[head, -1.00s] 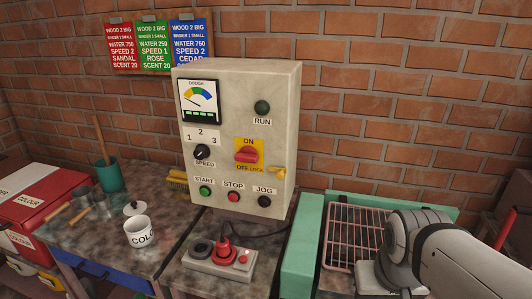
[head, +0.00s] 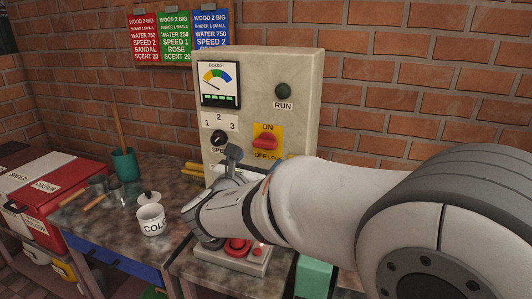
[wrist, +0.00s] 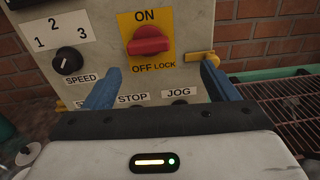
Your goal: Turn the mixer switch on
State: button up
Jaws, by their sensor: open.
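The mixer switch is a red rotary handle (head: 265,143) on a yellow plate marked ON above and OFF below, on the beige control box (head: 300,75). In the wrist view the red handle (wrist: 149,40) lies roughly crosswise, below the ON label. My gripper (wrist: 160,70) is open and empty. Its two blue fingers are spread wide, with their tips below and to either side of the handle in the picture. I see no contact with the handle. In the head view my arm hides the fingers and the lower part of the box.
A black speed knob (wrist: 67,60) is left of the switch and a yellow lock tab (wrist: 200,57) is right of it. STOP and JOG labels show between the fingers. A wire rack (wrist: 285,100) is at the right.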

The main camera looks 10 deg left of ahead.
aim_at(263, 146)
jog(key=shift+n, duration=0.4)
jog(key=w, duration=0.7)
jog(key=shift+w+a+r+p, duration=0.1)
jog(key=shift+w+a+p, duration=0.15)
jog(key=shift+p, duration=0.15)
jog(key=shift+c, duration=0.4)
jog(key=shift+d, duration=0.1)
jog(key=c, duration=0.9)
